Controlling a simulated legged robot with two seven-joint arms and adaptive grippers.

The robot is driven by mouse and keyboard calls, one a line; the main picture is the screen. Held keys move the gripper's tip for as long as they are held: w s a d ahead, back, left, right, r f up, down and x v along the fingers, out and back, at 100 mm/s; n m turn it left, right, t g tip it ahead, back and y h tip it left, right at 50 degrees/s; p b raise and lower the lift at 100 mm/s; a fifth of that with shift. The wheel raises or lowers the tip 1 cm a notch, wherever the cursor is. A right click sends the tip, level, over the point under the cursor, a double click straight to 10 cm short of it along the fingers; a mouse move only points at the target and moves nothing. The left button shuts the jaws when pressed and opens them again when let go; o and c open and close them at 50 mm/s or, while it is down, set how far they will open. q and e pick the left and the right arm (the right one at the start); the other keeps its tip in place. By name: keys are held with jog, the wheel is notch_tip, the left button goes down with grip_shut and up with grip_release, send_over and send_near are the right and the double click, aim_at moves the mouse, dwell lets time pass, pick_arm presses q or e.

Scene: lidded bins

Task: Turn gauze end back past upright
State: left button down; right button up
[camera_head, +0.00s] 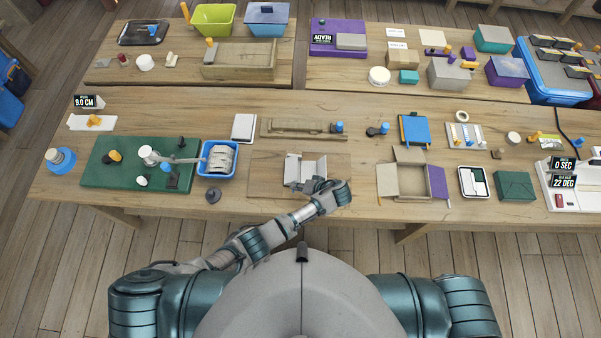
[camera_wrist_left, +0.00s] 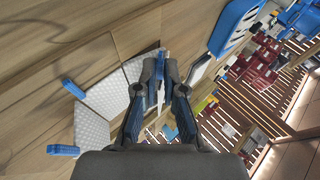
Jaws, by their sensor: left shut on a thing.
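The gauze (camera_head: 292,169) is a pale folded strip on a wooden board (camera_head: 262,178) near the table's front edge. In the left wrist view its textured panels (camera_wrist_left: 108,94) show at different angles, with blue tabs (camera_wrist_left: 73,90) at corners. My left gripper (camera_head: 312,186) is at the gauze's near right side. In the left wrist view its fingertips (camera_wrist_left: 160,68) are closed together on a blue-tabbed end of the gauze. The fingers hide much of that end, and its exact tilt is unclear. My right gripper is not in view.
A blue bin (camera_head: 216,158) with pale contents stands left of the board, beside a green mat (camera_head: 100,172) with small parts. An open cardboard box (camera_head: 402,181) stands to the right. A long wooden piece (camera_head: 300,130) lies behind the gauze.

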pick_arm(q)
jog(key=shift+f, duration=0.1)
jog(key=shift+d+f+y+b, duration=0.25)
jog(key=shift+f+y+b, duration=0.15)
jog(key=shift+b, duration=0.7)
jog(key=shift+d+y+b, duration=0.1)
jog(key=shift+y+b, duration=0.2)
jog(key=shift+b, duration=0.1)
jog(key=shift+r, duration=0.1)
jog(key=c, duration=1.2)
grip_release()
